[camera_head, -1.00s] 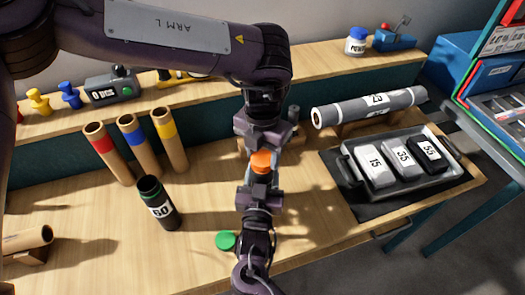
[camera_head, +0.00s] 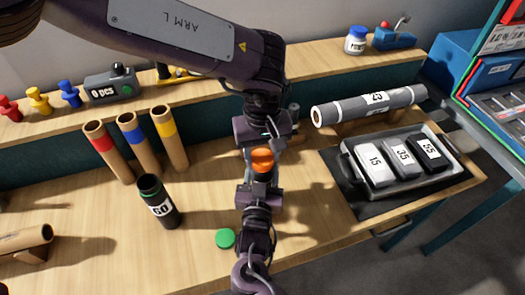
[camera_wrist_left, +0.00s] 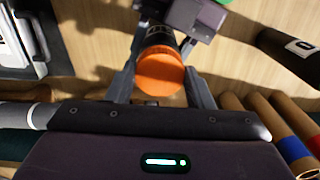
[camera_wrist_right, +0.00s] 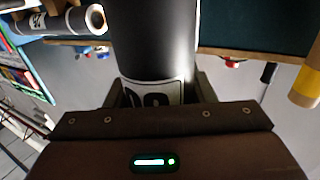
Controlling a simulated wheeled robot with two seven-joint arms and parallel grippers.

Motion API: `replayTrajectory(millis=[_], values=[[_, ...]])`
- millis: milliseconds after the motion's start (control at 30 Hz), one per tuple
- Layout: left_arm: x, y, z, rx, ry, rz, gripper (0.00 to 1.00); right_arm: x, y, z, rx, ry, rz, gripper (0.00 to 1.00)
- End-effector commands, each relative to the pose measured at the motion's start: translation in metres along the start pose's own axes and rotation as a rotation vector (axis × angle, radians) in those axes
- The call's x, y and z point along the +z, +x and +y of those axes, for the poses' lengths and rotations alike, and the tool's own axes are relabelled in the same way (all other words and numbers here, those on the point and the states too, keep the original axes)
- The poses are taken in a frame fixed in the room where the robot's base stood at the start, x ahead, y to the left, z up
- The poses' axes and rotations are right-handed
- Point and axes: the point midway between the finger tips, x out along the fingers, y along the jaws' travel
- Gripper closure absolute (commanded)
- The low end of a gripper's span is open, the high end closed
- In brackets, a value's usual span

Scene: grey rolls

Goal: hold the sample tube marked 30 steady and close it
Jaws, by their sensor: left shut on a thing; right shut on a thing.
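The sample tube (camera_wrist_right: 153,40) is dark, with a white label partly cut off by my gripper in the right wrist view; its number is hard to read. My right gripper (camera_head: 259,185) is shut on it and holds it upright above the table. An orange cap (camera_head: 262,160) is at the tube's top end. My left gripper (camera_head: 263,147) reaches down from above and is shut on the cap, which shows between its fingers in the left wrist view (camera_wrist_left: 158,72). I cannot tell how far the cap is seated.
An open dark tube marked 60 (camera_head: 160,208) stands at left, and a green cap (camera_head: 226,238) lies near the right wrist. Several cardboard tubes (camera_head: 137,145) stand behind. A tray (camera_head: 350,170) with numbered blocks and a grey roll marked 25 (camera_head: 335,112) are at right.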

Motion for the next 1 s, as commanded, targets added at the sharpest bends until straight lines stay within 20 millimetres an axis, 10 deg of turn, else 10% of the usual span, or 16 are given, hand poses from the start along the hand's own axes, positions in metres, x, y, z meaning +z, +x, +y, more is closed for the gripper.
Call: replayTrajectory(millis=[433, 467, 600, 1000], values=[[-0.0009, -0.0006, -0.0003, 0.001, 0.132, 0.001, 0.74, 0.0007, -0.0002, 0.0004, 0.001, -0.001, -0.001, 1.0], [-0.0009, -0.0006, -0.0003, 0.001, 0.131, 0.001, 0.49, 0.0007, -0.0002, 0.0004, 0.001, -0.001, -0.001, 1.0], [-0.0008, -0.0005, -0.0003, 0.001, 0.13, 0.001, 0.31, 0.0007, -0.0002, 0.0003, 0.0, -0.001, -0.001, 1.0], [-0.0012, -0.0082, -0.0001, 0.001, 0.129, 0.003, 0.31, 0.0004, -0.0002, 0.0002, 0.0, -0.001, -0.001, 1.0]])
